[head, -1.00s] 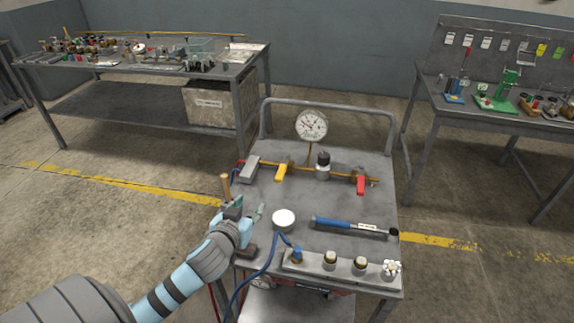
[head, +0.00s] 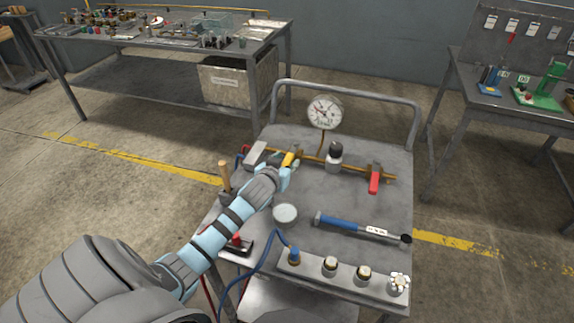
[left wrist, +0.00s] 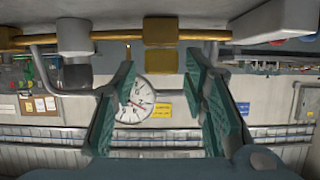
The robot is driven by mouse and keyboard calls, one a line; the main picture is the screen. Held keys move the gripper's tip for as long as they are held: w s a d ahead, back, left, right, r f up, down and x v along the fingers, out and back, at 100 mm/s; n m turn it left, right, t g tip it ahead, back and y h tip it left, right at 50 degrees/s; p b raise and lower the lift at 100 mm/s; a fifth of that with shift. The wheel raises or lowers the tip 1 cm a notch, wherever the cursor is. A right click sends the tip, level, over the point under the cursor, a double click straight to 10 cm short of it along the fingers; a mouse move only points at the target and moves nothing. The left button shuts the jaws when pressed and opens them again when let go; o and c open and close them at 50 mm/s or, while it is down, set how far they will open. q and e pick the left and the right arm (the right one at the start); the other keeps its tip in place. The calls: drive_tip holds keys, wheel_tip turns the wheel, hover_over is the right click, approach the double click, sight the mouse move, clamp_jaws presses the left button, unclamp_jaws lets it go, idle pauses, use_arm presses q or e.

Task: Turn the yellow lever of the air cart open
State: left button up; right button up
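The yellow lever (head: 289,159) sits on the brass pipe (head: 312,158) across the back of the air cart (head: 350,205). My left gripper (head: 285,172) is just in front of it and partly hides it. In the left wrist view, the two green fingers (left wrist: 160,78) stand apart, with the yellow lever (left wrist: 161,60) in the gap near their tips. I see no clear contact, and the fingers are not closed on it. My right gripper is out of view.
A red lever (head: 374,180), a pressure gauge (head: 325,112) and a dark-capped fitting (head: 335,158) are along the pipe. A wooden handle (head: 225,175) stands at the cart's left. A blue-handled tool (head: 345,224) and a round white dish (head: 285,213) lie in front.

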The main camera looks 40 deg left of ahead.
use_arm(q)
drive_tip(key=shift+w+a+f, duration=0.2)
drive_tip(key=shift+w+f, duration=0.1)
drive_tip(key=shift+w, duration=0.3)
drive_tip(key=shift+s+r, duration=0.1)
drive_tip(key=shift+c, duration=0.2)
clamp_jaws()
drive_tip(key=shift+a, duration=0.1)
